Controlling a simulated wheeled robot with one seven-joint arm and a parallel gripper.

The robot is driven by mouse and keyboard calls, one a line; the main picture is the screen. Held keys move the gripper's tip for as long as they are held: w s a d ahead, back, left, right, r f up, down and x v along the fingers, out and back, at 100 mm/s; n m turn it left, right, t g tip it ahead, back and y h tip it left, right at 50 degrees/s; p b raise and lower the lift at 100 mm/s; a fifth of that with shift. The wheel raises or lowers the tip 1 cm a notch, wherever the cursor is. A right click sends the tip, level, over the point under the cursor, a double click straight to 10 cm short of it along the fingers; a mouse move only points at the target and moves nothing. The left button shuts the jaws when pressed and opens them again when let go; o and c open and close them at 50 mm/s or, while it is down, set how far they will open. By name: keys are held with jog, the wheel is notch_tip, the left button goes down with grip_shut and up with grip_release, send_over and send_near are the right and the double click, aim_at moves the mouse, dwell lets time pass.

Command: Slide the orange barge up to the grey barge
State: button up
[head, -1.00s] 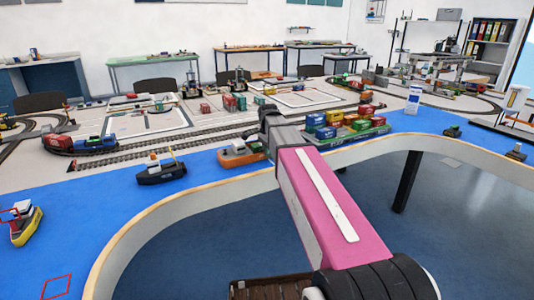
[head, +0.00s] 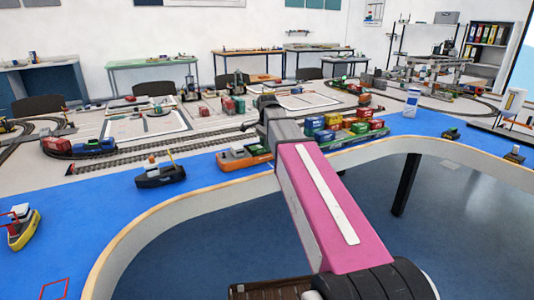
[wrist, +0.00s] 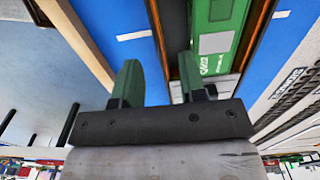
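In the head view an orange-hulled vessel (head: 243,160) floats on the blue water strip, left of my forearm. In the wrist view a dark hull with an orange rim (wrist: 158,45) holds a green container (wrist: 213,40) with white lettering; I take it as the orange barge, but cannot match it surely between views. My gripper (wrist: 160,82) is open. Its left finger hangs over the rim's left side and its right finger is by the container's lower end. Contact cannot be told. My arm hides the fingertips in the head view. I cannot clearly identify the grey barge.
A long vessel with coloured containers (head: 352,133) lies right of my wrist. A dark boat (head: 161,176) and a yellow boat (head: 22,232) float to the left. Rail track (head: 140,160) runs behind the water. The table's curved wooden edge (head: 150,218) is in front.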

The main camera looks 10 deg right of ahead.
jog(key=shift+r, duration=2.95)
